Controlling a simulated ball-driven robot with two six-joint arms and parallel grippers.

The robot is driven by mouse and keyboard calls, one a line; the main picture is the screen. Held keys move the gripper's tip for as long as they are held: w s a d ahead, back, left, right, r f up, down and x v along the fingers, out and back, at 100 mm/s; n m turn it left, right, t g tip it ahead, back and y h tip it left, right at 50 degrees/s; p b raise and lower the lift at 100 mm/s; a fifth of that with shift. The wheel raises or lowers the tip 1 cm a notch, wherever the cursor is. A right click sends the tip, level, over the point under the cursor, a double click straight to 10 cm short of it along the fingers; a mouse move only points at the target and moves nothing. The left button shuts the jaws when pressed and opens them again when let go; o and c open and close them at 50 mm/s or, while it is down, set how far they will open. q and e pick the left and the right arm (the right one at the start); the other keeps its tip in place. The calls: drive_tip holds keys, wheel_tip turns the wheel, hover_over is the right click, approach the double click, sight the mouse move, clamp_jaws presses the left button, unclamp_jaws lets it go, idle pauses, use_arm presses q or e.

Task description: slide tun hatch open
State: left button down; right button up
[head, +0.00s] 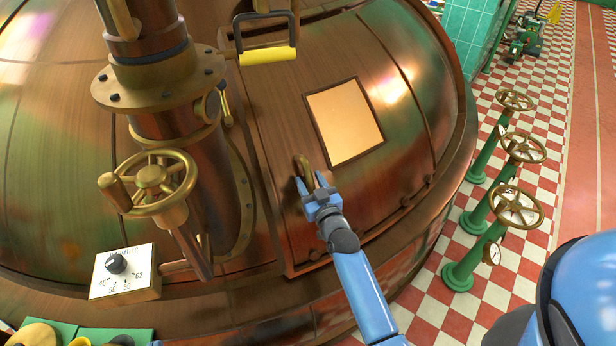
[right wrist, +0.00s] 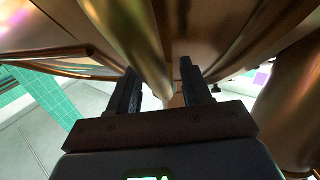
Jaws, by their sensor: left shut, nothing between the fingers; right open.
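The copper tun hatch (head: 268,120) is a curved panel on the big domed tun (head: 50,120), with a pale rectangular window (head: 345,120). It looks closed, though I cannot be sure. A small upright brass handle (head: 301,165) stands on its lower part. My left gripper is not in view.
A yellow bar handle (head: 267,56) sits at the hatch's top. A thick copper pipe with a brass handwheel (head: 155,180) and a dial box (head: 122,272) stand left. Several green valve posts (head: 482,255) stand right on the checkered floor (head: 520,130).

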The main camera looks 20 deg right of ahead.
drive_tip(key=shift+w+a, duration=0.1)
drive_tip(key=shift+w, duration=0.8)
clamp_jaws()
